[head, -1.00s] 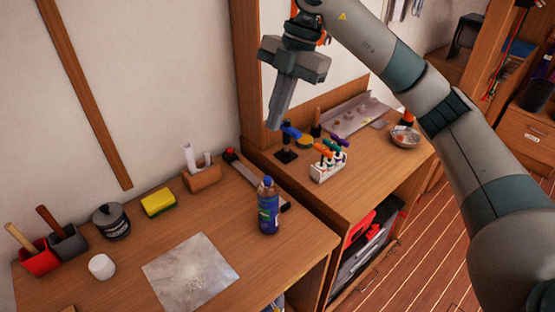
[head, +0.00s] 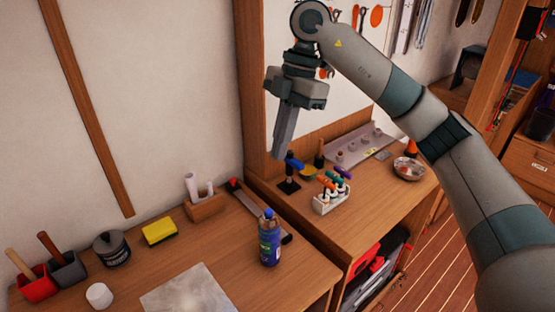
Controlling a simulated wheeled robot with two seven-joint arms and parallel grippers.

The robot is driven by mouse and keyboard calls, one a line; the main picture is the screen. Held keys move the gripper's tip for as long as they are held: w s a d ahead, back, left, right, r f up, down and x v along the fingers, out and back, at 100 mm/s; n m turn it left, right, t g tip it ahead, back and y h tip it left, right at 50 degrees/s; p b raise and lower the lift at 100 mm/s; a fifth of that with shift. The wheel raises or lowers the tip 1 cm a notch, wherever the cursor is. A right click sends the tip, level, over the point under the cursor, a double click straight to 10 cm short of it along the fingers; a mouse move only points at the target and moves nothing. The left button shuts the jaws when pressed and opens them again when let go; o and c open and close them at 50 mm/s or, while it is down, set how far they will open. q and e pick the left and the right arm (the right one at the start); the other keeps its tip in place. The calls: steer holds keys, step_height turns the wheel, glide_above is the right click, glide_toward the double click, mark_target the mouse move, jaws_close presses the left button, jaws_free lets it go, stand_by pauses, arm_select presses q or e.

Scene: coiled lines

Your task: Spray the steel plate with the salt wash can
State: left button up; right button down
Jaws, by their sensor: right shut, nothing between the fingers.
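The salt wash can appears to be the blue spray can (head: 269,243), standing upright on the right part of the left worktop. The steel plate (head: 190,290) is a flat grey sheet lying on the worktop to the left of the can, its near part cut off by the bottom of the view. My right gripper (head: 278,152) points down in the air, above and beyond the can and apart from it. Its fingers are shut with nothing between them. My left gripper is out of view.
A yellow sponge (head: 159,231), a dark lidded pot (head: 111,248), a white cup (head: 99,295) and a wooden holder (head: 204,205) stand around the plate's far side. A rack of coloured-handled tools (head: 331,196) stands on the right worktop. Bare wood surrounds the can's near side.

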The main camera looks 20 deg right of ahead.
steer(key=p, duration=0.5)
glide_toward(268, 211)
steer(key=x, duration=0.5)
steer(key=shift+a+f, duration=0.15)
steer(key=shift+f, duration=0.4)
